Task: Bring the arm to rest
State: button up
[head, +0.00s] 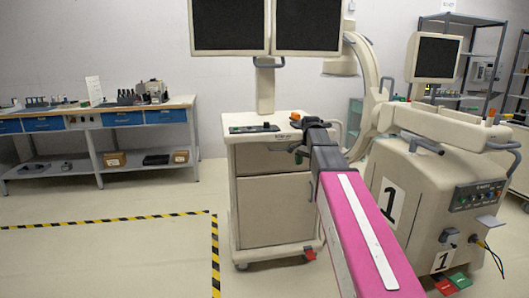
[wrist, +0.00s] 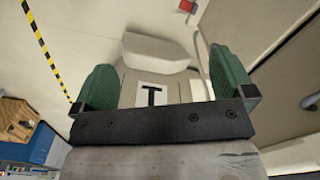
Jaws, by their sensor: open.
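My arm reaches forward from the bottom right of the head view, with its far end in front of the beige monitor cart (head: 272,205). My gripper is hard to make out there. In the wrist view my gripper (wrist: 164,84) shows two green finger pads wide apart with nothing held between them. Beyond the pads is a beige body with a white label (wrist: 152,94) bearing a black mark. I cannot tell how far it is from the fingers.
A beige C-arm machine (head: 425,190) labelled 1 stands close on the right of my arm. A workbench (head: 100,115) with blue drawers is at the back left. Yellow-black floor tape (head: 105,218) marks the open floor at left. Metal shelves (head: 480,50) stand back right.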

jog(key=s+f+n, duration=0.5)
jog(key=s+f, duration=0.7)
jog(key=f, duration=0.3)
jog(key=s+f+n, duration=0.5)
jog(key=s+f, duration=0.6)
jog(key=f, duration=0.4)
jog(key=shift+s+d, duration=0.15)
jog(key=shift+s, duration=0.25)
